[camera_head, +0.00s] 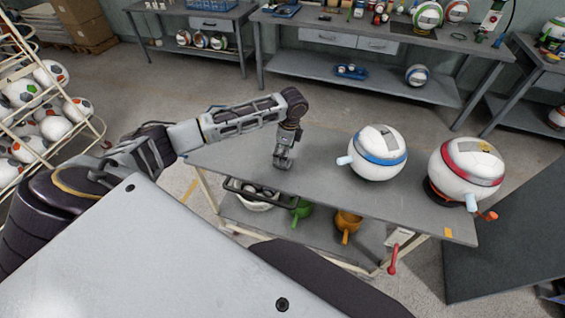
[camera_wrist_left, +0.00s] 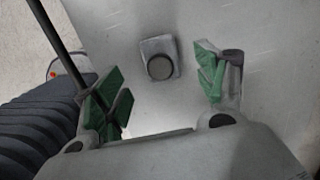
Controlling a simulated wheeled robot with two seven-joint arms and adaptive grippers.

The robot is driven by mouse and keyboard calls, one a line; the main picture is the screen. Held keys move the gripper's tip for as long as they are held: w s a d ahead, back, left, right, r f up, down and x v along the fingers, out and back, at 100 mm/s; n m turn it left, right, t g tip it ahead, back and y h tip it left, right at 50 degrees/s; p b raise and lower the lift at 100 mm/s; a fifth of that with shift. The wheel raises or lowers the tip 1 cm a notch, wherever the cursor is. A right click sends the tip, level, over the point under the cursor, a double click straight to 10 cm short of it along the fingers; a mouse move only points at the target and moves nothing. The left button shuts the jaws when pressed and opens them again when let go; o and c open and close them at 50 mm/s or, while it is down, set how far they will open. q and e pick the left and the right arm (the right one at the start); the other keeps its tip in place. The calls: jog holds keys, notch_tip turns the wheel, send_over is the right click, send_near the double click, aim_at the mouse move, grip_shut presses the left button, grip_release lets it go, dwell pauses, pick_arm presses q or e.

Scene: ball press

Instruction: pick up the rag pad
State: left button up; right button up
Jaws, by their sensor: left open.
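A small light-grey pad with a dark round top (camera_wrist_left: 160,60), apparently the rag pad, lies on the grey metal table (camera_head: 325,172). It shows in the left wrist view between the two green-lined fingers and slightly beyond them. My left gripper (camera_head: 283,162) points down over the left part of the table; it also shows in the left wrist view (camera_wrist_left: 162,88). It is open, and its fingers stand apart from the pad on both sides. In the head view I cannot make out the pad near the gripper. My right gripper is not in view.
A white ball-shaped device with a blue band (camera_head: 378,152) and one with a red band (camera_head: 466,172) stand right of my gripper. A ball rack (camera_head: 92,133) stands left.

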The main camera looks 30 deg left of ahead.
pick_arm(q)
jog(key=shift+f, duration=0.1)
jog(key=shift+a+f, duration=0.15)
jog(key=shift+f, duration=1.1)
jog(key=shift+a+f, duration=0.15)
jog(key=shift+f, duration=1.1)
jog(key=c, duration=1.1)
jog(key=shift+c, duration=0.2)
jog(key=shift+r, duration=0.1)
jog(key=shift+r, duration=4.95)
